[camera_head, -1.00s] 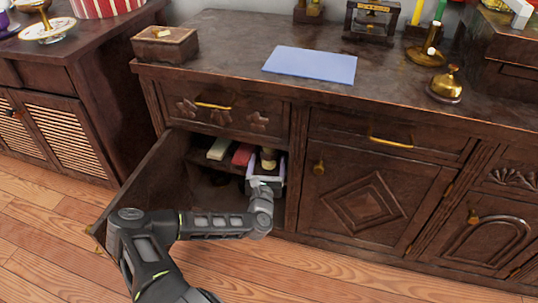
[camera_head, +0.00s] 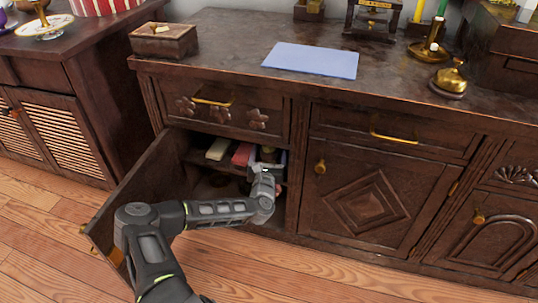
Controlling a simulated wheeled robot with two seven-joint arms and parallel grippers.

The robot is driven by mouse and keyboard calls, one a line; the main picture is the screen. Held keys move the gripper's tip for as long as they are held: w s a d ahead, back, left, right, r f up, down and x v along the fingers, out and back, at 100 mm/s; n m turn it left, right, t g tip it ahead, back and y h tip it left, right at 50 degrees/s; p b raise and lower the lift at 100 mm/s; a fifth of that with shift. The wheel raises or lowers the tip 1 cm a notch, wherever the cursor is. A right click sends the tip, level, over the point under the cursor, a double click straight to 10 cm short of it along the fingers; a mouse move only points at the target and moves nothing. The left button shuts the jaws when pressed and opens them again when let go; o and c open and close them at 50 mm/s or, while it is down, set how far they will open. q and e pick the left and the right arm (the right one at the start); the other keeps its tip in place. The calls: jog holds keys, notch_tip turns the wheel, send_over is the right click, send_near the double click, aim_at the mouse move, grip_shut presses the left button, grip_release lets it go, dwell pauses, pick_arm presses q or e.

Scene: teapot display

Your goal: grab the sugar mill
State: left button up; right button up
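A small dark object with a tan top (camera_head: 268,153), possibly the sugar mill, stands in a pale box (camera_head: 283,159) inside the open lower cabinet. It is partly hidden, and I cannot tell for certain what it is. My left arm reaches in from the lower left. My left gripper (camera_head: 265,174) is at the cabinet opening, just in front of the box, and covers much of it. Its fingers are hidden behind the wrist, so I cannot tell whether it is open or holds anything. My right gripper is not in view.
The cabinet door (camera_head: 150,190) stands open to the left. A cream item (camera_head: 217,149) and a red item (camera_head: 242,153) sit beside the box. A closed drawer (camera_head: 215,107) is above the opening. A blue mat (camera_head: 310,60) and a wooden box (camera_head: 163,40) are on top.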

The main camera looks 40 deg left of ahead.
pick_arm(q)
jog(key=shift+c, duration=0.2)
grip_shut()
dwell(0.9)
